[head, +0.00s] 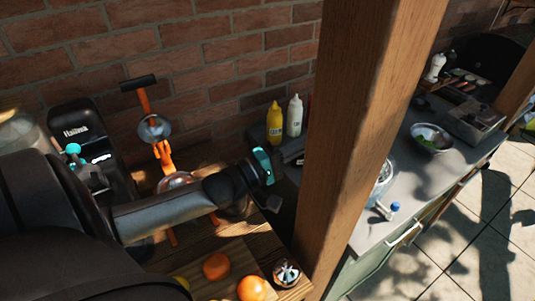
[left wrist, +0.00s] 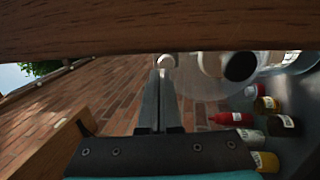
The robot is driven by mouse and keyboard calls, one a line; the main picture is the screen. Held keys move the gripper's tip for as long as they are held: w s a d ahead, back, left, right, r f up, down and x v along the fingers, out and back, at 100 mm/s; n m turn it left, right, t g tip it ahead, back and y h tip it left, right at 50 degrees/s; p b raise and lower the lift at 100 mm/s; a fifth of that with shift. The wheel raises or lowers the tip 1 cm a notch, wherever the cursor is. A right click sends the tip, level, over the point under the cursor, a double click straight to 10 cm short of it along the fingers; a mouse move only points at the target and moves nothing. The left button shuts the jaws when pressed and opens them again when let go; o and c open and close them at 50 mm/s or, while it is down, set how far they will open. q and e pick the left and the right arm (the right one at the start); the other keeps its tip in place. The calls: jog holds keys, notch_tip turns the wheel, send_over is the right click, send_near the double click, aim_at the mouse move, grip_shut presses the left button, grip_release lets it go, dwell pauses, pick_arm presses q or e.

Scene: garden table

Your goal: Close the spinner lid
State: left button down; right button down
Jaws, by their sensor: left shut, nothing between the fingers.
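A clear round container (head: 383,178), which looks like the spinner, stands on the grey counter and is partly hidden behind the wooden post. A white piece with a blue end (head: 394,208) lies at its front. I cannot tell how its lid sits. My left gripper (head: 263,166) is left of the post, apart from the container; its fingertips are hard to make out in the head view. In the left wrist view its fingers (left wrist: 160,78) are shut and empty. A see-through round shape (left wrist: 205,82) with a dark oval shows beyond them. My right gripper is not in view.
The thick wooden post (head: 355,110) stands between my left gripper and the counter (head: 420,185). A metal bowl (head: 431,138) is farther back. Yellow (head: 274,125) and white (head: 294,116) bottles stand by the brick wall. Oranges (head: 217,266) lie on the near wooden table.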

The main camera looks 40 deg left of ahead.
pick_arm(q)
jog(key=v, duration=1.1)
jog(key=shift+s, duration=0.1)
